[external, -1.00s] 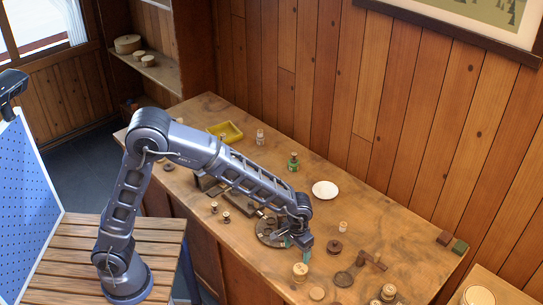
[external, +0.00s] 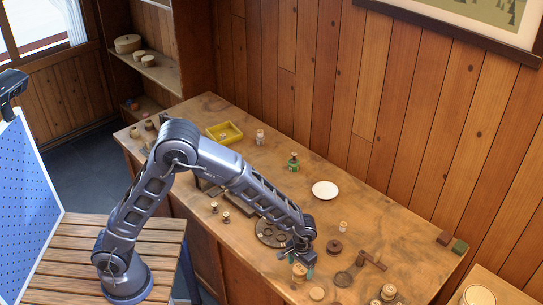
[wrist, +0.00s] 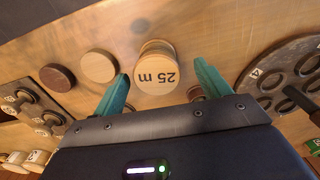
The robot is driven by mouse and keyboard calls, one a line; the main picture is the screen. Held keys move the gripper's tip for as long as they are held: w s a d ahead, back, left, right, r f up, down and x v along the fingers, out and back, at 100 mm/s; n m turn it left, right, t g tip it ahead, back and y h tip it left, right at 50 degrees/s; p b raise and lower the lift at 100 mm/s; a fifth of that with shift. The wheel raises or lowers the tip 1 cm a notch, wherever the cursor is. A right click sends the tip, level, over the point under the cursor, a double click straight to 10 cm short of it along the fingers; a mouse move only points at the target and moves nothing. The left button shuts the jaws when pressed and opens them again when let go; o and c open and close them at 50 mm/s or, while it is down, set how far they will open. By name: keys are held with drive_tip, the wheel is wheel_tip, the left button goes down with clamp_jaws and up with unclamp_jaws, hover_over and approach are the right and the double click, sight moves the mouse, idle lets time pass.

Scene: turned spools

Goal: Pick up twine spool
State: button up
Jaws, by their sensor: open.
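A pale wooden spool marked "25 m" (wrist: 156,72) stands in the wrist view just beyond and between my fingertips; it is likely the twine spool. In the external view this spool (external: 299,273) is near the table's front edge, partly covered by my gripper. My gripper (wrist: 163,84) is open, its teal fingers apart with nothing held. In the external view my gripper (external: 302,264) is low, right at the spool. I cannot tell whether the fingers touch it. Any twine on the spool's side is hard to make out.
A round dark plate with holes (wrist: 296,72) lies close on the right in the wrist view. A pale disc (wrist: 98,66) and a dark disc (wrist: 57,77) lie to the left. A brown spool (external: 335,247) and white plate (external: 325,190) are farther back.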

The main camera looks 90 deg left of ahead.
sight(301, 269)
drive_tip(key=f, duration=0.3)
drive_tip(key=shift+w+d+f, duration=0.1)
drive_tip(key=shift+d+f, duration=0.1)
drive_tip(key=shift+f, duration=0.2)
drive_tip(key=c, duration=1.1)
